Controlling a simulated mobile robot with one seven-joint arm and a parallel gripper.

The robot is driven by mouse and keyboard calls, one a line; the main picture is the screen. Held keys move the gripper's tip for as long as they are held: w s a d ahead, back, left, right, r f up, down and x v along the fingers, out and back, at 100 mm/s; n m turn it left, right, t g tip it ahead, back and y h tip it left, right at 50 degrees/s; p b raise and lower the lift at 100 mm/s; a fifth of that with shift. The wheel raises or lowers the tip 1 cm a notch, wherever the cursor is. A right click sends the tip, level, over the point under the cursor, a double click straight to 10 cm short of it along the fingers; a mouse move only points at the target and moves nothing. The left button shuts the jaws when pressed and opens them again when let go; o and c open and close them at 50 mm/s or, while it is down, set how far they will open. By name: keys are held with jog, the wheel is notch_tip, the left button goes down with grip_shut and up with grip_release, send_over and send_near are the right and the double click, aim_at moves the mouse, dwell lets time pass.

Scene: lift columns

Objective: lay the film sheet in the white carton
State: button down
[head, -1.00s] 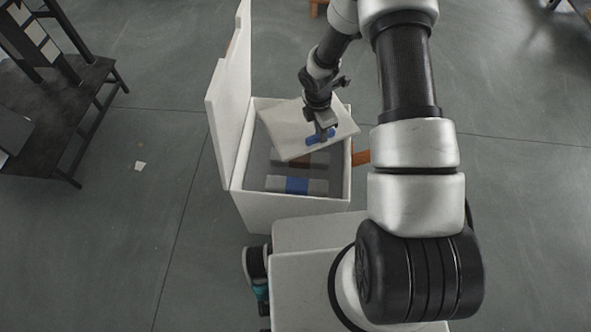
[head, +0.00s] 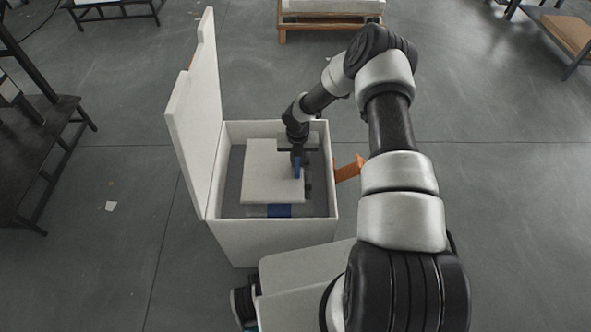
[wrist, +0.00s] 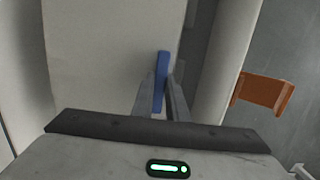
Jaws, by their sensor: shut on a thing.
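The white carton (head: 270,236) stands open in front of me with its tall lid (head: 194,118) raised on the left. The pale film sheet (head: 268,176) is inside the carton's opening, roughly square to its walls. My gripper (head: 297,172) is shut on the blue tab at the sheet's right side. In the wrist view my gripper (wrist: 162,95) has its two fingers on either side of the blue tab (wrist: 161,75), and the film sheet (wrist: 100,60) spreads to the left. Whether the sheet touches the contents below cannot be told. A grey item with a blue band (head: 279,211) shows below the sheet.
An orange bracket (head: 348,169) sticks out from the carton's right side. A dark table (head: 40,150) stands at the left, and a wooden pallet (head: 330,30) with a white load lies at the back. Open floor surrounds the carton.

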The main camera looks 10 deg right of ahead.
notch_tip(320, 180, down, 4)
jog(key=shift+r+b, duration=0.1)
jog(key=shift+b, duration=0.3)
jog(key=shift+r, duration=0.1)
jog(key=shift+f+b, duration=0.65)
jog(key=shift+b, duration=0.1)
jog(key=c, duration=1.7)
grip_release()
jog(key=shift+c, duration=0.2)
